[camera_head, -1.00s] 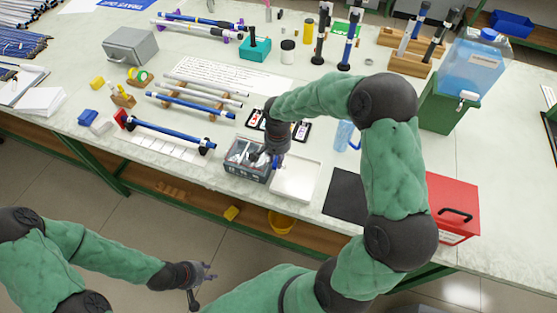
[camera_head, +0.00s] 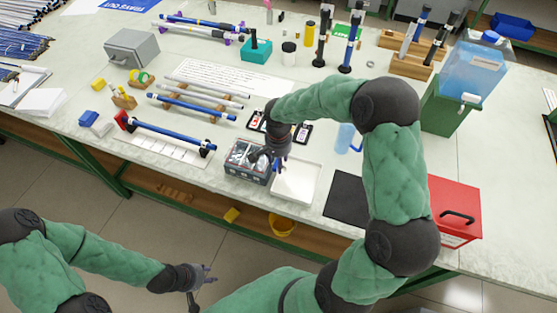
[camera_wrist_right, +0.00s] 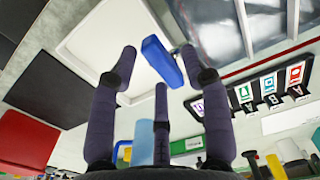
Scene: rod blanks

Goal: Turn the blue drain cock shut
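A blue lever-like piece (camera_wrist_right: 162,62), which looks like the drain cock's handle, lies at a slant between the fingers of my right gripper (camera_wrist_right: 158,66) in the right wrist view. The fingers are apart around it; I cannot tell whether any touches it. The valve body is not clear to see. In the head view my right gripper (camera_head: 268,158) is low over the right side of a grey box with bags in it (camera_head: 236,176), next to a white tray (camera_head: 298,180). My left gripper (camera_head: 204,278) is open and empty, off the table's front edge.
A dark mat (camera_head: 347,194) and a red box (camera_head: 455,208) lie right of the tray. A blue water container (camera_head: 474,72) stands on a green stand at the right. Picture cards (camera_head: 303,132) lie behind the tray.

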